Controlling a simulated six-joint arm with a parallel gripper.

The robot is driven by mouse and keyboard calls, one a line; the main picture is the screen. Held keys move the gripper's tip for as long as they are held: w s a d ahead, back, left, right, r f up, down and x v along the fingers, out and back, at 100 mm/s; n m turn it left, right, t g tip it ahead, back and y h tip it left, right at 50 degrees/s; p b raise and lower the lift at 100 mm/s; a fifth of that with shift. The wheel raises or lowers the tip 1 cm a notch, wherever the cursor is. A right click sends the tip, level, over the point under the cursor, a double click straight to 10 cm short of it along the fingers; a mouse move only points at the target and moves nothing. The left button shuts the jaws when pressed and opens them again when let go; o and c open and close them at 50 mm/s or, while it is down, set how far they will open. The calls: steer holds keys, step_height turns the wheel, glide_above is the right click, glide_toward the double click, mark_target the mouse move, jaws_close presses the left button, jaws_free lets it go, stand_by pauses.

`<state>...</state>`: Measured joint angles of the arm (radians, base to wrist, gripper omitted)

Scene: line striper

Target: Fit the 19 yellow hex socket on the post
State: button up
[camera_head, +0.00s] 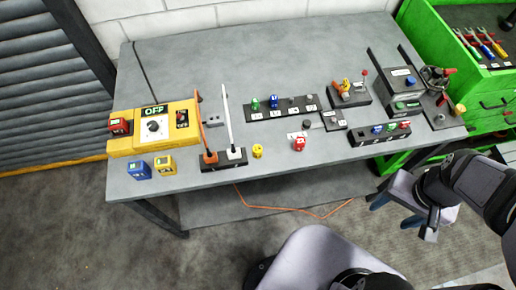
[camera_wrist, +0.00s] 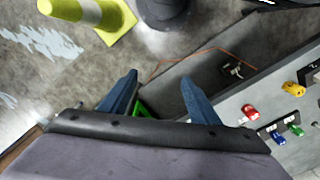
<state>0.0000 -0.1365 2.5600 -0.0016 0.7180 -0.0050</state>
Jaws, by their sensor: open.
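A small yellow socket (camera_head: 257,151) stands on the grey bench near its front edge, right of the orange and white levers. A dark rack (camera_head: 282,115) behind it has a row of pale labels. A green socket (camera_head: 255,104) and a blue socket (camera_head: 273,101) sit at its left end. Small grey posts (camera_head: 309,101) show toward its right end; the label numbers are too small to read. My gripper (camera_head: 382,203) is at the bench's front right, off its edge, apart from the yellow socket. In the wrist view its blue fingers (camera_wrist: 157,85) are spread and empty.
A loose red piece (camera_head: 299,142) stands right of the yellow socket. A yellow control box (camera_head: 153,128) is at the left. A black rack (camera_head: 380,136) with coloured pieces is at the right front. A green tool cabinet (camera_head: 480,75) stands beyond. The left back bench is clear.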

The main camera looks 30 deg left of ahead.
stand_by(0.3)
steer(key=c, duration=0.3)
steer(key=s+a+f+n+g+h+p, duration=0.1)
steer(key=a+f+n+p, duration=0.15)
steer(key=a, duration=0.65)
steer(key=s+a+f+n+g+p, duration=0.15)
steer(key=a+n, duration=0.25)
steer(key=a, duration=0.6)
steer(key=shift+c, duration=0.2)
steer(key=w+a+r+m+y, duration=0.1)
steer(key=w+a+m+y, duration=0.1)
steer(key=a+m, duration=0.6)
steer(key=w+a+r+m+y, duration=0.1)
steer(key=w+a+m, duration=0.3)
steer(key=a+m, duration=0.4)
steer(key=shift+w+a+r+y, duration=0.15)
steer(key=shift+a+r+y, duration=0.15)
steer(key=shift+r+y, duration=0.15)
